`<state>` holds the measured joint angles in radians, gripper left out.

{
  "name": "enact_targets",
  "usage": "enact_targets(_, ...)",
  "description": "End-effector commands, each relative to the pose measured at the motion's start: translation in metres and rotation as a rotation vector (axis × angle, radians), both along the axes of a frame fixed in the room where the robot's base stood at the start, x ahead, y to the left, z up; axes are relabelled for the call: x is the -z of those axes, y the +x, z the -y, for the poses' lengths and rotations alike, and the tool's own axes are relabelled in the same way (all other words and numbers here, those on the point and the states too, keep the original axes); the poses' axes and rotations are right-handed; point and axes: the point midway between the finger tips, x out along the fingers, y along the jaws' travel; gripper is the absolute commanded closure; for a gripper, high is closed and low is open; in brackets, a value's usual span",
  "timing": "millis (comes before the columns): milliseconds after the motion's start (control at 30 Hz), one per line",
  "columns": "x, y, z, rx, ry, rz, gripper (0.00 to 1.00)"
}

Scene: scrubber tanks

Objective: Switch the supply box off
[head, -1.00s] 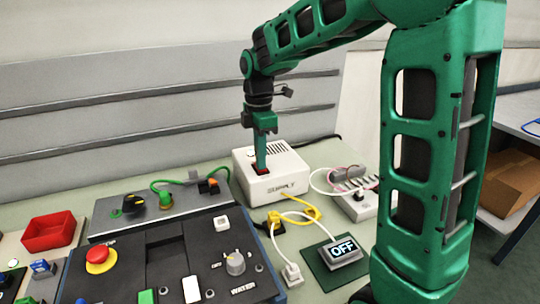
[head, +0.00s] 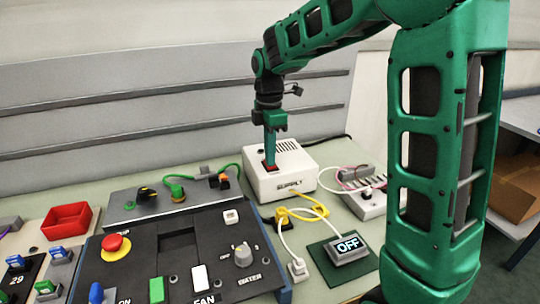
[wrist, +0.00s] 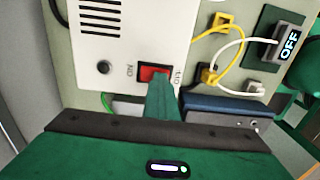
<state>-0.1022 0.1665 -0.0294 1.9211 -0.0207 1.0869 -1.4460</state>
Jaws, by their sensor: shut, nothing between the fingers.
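The white supply box (head: 287,183) stands at the back of the bench, with "SUPPLY" on its front and vent slots on top. Its red rocker switch (wrist: 152,73) sits in a dark recess on the top face, with lettering beside it and a round black knob (wrist: 104,67) to its left in the wrist view. My gripper (head: 269,160) is shut and empty, pointing down. Its fingertips (wrist: 160,82) are at the switch and hide part of it; I cannot tell whether they touch it. A display (head: 347,246) reads "OFF" on a green pad in front of the box.
A black control panel (head: 140,264) with a red button and several switches lies in front. A grey panel (head: 150,204) with cables is left of the box. A red tray (head: 67,220) sits far left. A power strip (head: 368,203) and yellow and white cables (head: 305,213) lie to the right.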

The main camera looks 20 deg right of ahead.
Motion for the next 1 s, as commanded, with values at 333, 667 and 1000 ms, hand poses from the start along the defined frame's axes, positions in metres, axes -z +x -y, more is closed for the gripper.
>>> enact_targets(333, -0.006, 0.006, 0.005, 0.016, -0.004, -0.003, 1.00)
enact_targets(667, -0.082, -0.009, -0.003, 0.001, -0.002, 0.019, 1.00)
enact_targets(1000, -0.140, -0.011, -0.004, -0.004, 0.000, 0.018, 1.00)
